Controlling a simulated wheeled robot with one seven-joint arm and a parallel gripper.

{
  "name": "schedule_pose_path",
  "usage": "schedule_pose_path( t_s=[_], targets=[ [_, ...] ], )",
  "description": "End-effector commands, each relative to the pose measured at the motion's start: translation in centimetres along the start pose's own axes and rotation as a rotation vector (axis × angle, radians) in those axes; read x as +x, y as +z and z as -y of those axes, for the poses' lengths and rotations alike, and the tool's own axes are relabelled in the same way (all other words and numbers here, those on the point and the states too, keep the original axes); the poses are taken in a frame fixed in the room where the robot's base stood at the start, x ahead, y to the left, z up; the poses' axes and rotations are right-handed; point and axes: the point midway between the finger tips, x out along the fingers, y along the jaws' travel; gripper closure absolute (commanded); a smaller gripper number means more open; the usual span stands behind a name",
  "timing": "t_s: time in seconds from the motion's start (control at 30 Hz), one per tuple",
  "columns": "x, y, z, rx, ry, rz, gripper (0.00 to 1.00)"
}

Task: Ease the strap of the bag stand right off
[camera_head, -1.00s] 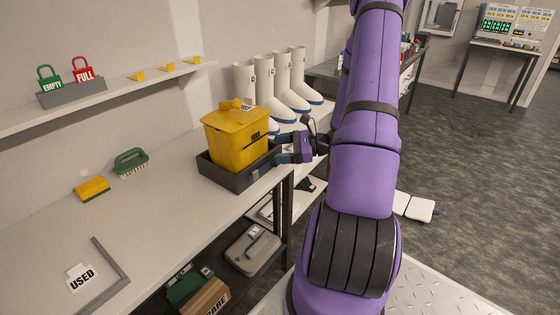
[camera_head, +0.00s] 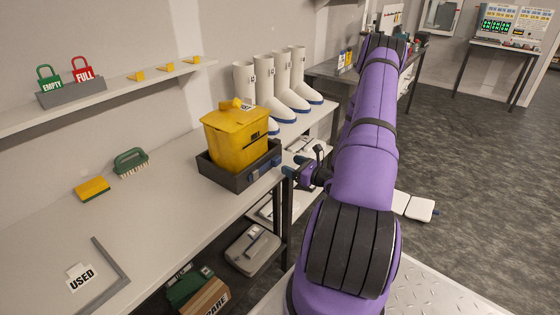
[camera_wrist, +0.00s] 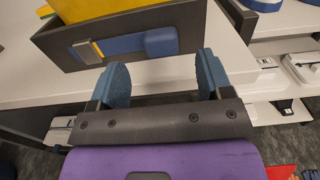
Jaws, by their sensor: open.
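The bag stand is a dark grey open tray (camera_head: 228,181) on the bench, holding a yellow bag-like container (camera_head: 236,142). Its strap (camera_wrist: 122,45) is a blue band along the tray's outer face, with a metal buckle (camera_wrist: 88,52) at its left and a thick blue tab (camera_wrist: 161,41) at its right. The strap lies against the tray wall in the wrist view. My gripper (camera_wrist: 160,78) is open and empty, its blue fingers apart, just short of the tab and not touching it. In the head view my gripper (camera_head: 289,176) is right of the tray, past the bench edge.
White boots (camera_head: 268,92) stand behind the tray. A green brush (camera_head: 131,162) and yellow sponge (camera_head: 92,188) lie on the bench to the left. A lower shelf holds a grey case (camera_head: 252,252). The floor to the right is mostly clear.

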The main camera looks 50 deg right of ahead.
Motion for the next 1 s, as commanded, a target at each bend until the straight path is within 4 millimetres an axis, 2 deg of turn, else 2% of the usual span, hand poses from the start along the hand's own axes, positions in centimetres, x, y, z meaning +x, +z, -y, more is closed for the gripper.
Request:
schedule_pose_path(
  t_s=[0.1,0.33,0.5,0.77,1.0],
  targets=[
    [2.2,0.0,0.0,-0.001,0.002,0.0,0.28],
    [5.1,0.0,0.0,0.0,0.002,-0.001,0.28],
    [5.9,0.0,0.0,0.0,0.0,0.0,0.28],
    [6.0,0.0,0.0,0.0,0.0,0.0,0.28],
    [6.0,0.0,0.0,0.0,0.001,-0.001,0.8]
  ],
)
